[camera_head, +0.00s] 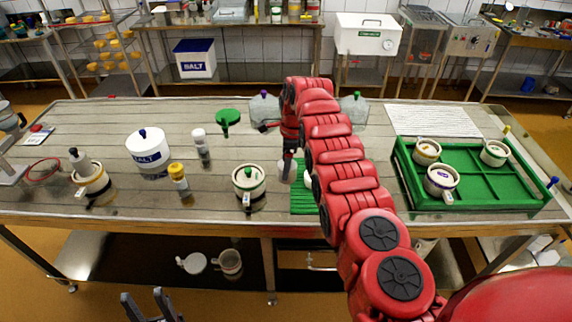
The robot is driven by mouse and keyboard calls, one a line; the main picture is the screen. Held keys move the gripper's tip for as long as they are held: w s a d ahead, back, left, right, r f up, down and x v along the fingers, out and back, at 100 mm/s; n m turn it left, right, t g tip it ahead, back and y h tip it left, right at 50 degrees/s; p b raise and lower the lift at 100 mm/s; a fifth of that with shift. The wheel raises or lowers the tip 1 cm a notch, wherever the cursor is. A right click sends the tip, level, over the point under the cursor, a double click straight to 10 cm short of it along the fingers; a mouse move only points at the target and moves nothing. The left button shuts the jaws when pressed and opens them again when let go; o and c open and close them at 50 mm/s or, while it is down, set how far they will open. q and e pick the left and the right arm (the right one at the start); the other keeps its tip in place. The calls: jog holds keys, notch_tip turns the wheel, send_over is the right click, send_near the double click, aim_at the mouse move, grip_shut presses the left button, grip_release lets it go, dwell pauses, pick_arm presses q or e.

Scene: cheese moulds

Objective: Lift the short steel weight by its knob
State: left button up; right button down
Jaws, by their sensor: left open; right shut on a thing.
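My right gripper (288,160) points down over the green ribbed mat (303,202) at the middle of the table. It is shut on what looks like the short steel weight (290,174), a small pale grey shape at its fingertips. The knob is hidden by the fingers, and I cannot tell whether the weight touches the mat. My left gripper (150,306) is open and empty at the bottom left, in front of the table and away from the weight.
A cream mould (248,183) stands left of the mat. A mould with a grey weight (84,170), a salt tub (148,150) and small bottles (180,180) stand farther left. A green tray (480,204) with several moulds is at right. My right arm hides part of the table.

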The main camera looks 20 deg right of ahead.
jog(key=shift+w+r+p, duration=0.1)
jog(key=shift+r+p, duration=0.4)
jog(key=shift+r, duration=2)
